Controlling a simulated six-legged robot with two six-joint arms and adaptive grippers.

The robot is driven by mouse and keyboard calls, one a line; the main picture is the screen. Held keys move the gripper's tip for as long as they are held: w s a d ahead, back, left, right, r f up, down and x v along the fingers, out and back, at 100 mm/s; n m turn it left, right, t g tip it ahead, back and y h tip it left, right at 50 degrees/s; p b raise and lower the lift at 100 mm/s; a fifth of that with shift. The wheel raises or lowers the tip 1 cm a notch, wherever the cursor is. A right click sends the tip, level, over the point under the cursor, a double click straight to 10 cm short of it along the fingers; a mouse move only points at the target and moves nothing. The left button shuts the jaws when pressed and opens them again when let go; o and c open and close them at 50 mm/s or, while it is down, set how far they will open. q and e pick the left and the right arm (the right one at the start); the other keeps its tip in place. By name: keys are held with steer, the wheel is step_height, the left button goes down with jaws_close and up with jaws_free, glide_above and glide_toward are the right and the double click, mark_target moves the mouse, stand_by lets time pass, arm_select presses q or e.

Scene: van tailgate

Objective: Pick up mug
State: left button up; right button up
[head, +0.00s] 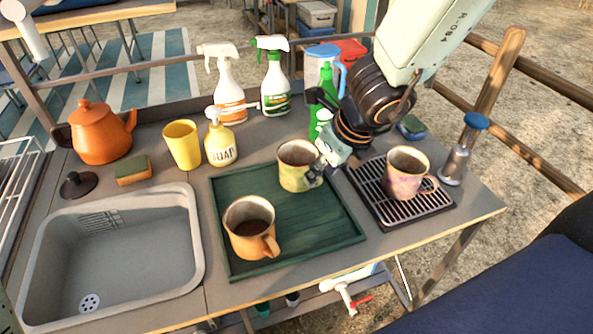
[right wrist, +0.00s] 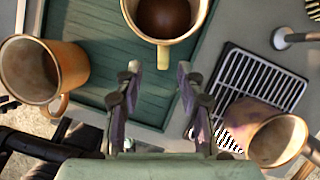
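A cream-green mug (head: 297,178) with dark contents stands upright on the far right part of a green tray (head: 345,232). My right gripper (head: 318,171) is at its right side. In the right wrist view the right gripper (right wrist: 158,72) is open, and this mug (right wrist: 183,38) is just ahead, its handle (right wrist: 163,58) between the spread fingertips. I cannot tell whether they touch it. An orange mug (head: 250,230) stands at the tray's front left. A pinkish mug (head: 403,180) stands on a black drip rack (head: 428,207) at the right. My left gripper is not in view.
A grey sink (head: 150,262) is at the left. A yellow cup (head: 182,146), soap bottle (head: 221,147), orange teapot (head: 100,135) and spray bottles (head: 228,95) stand behind. A metal blue-topped tool (head: 458,158) stands near the right edge. The tray's middle is free.

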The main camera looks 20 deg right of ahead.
steer(key=x, duration=0.1)
steer(key=b+x, duration=0.1)
steer(key=shift+w+d+f, duration=0.1)
steer(key=shift+w+f, duration=0.1)
steer(key=shift+w, duration=0.15)
steer(key=shift+f, duration=0.4)
steer(key=shift+w, duration=0.1)
steer(key=shift+w, duration=0.1)
steer(key=shift+c, duration=0.2)
jaws_close()
